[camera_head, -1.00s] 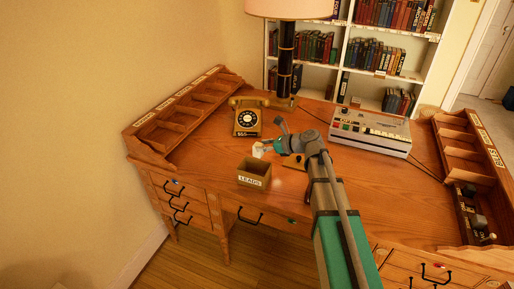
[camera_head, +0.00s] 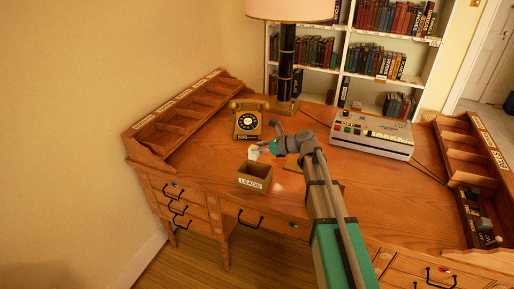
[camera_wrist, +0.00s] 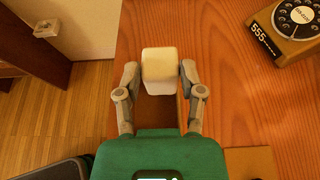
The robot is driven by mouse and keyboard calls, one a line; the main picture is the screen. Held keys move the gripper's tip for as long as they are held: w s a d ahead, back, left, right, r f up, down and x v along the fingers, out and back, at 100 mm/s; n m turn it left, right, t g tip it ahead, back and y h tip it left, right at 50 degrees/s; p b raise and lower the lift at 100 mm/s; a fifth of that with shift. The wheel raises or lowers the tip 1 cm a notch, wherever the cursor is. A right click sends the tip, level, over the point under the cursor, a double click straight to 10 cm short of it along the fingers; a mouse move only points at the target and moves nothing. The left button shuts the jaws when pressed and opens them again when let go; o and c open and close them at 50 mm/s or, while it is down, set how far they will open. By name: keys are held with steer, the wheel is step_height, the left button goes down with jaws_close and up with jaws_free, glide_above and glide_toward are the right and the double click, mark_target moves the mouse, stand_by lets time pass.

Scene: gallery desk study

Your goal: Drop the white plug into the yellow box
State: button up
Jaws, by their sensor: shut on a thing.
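The white plug (camera_wrist: 159,66) is a small rounded white block held between the two fingers of my gripper (camera_wrist: 160,80) in the wrist view. In the head view the plug (camera_head: 253,152) shows at the tip of my gripper (camera_head: 259,150), just above the back edge of the yellow box. The yellow box (camera_head: 254,183) is open-topped, labelled LEADS, and stands near the desk's front edge. In the wrist view a dark brown part below the plug may be the box, mostly hidden by the plug and gripper.
A yellow rotary telephone (camera_head: 248,121) stands behind the box. A lamp (camera_head: 287,60) stands at the back. A grey machine with buttons (camera_head: 371,135) is on the right. Pigeonhole racks line both desk sides. The desk (camera_head: 205,160) is bare left of the box.

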steer(key=shift+f+b, duration=2.3)
steer(key=shift+f, duration=0.2)
steer(key=o, duration=1.3)
steer(key=shift+c, duration=0.2)
steer(key=shift+s, duration=0.25)
